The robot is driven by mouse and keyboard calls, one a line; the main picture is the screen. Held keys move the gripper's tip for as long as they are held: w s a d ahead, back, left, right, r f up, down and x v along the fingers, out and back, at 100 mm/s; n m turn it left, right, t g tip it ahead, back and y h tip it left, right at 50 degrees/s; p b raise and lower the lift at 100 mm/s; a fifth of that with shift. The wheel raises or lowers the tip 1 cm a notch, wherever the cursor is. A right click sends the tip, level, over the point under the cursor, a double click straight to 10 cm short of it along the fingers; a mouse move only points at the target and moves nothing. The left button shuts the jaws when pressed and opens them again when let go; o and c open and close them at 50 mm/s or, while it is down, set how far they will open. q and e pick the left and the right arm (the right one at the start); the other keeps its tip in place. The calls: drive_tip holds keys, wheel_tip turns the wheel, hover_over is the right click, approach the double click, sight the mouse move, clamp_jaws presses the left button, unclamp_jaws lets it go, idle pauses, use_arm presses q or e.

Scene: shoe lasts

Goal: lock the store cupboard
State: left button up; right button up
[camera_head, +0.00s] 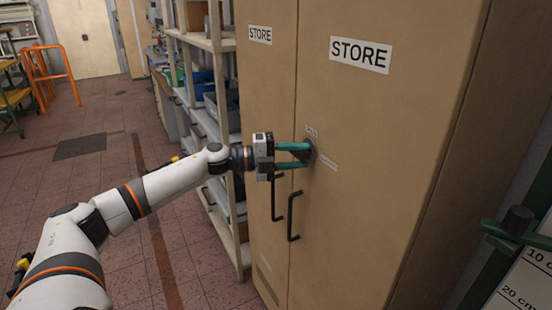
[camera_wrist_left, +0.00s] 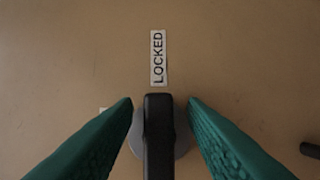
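The tan store cupboard (camera_head: 375,120) has two doors with STORE signs, and both look closed. On its right door is a black knob (camera_head: 318,152), which in the left wrist view is a black bar (camera_wrist_left: 159,135) on a round grey plate. A LOCKED label (camera_wrist_left: 158,57) lies straight in line with the bar's upper end there. My left gripper (camera_head: 300,156) is at the knob, its green fingers (camera_wrist_left: 160,112) on either side of the bar, with a narrow gap showing on each side. Another label's edge (camera_wrist_left: 103,109) is mostly hidden by a finger. My right gripper is out of view.
Two black door handles (camera_head: 293,216) hang below the knob. Shelving with bins (camera_head: 212,100) stands left of the cupboard. A green frame with a black knob (camera_head: 517,220) and a centimetre scale board (camera_head: 525,280) are at the lower right. The tiled floor (camera_head: 110,165) at left is mostly clear.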

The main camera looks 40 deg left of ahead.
use_arm(q)
drive_tip(key=b+v, duration=0.3)
drive_tip(key=v, duration=0.8)
idle(0.6)
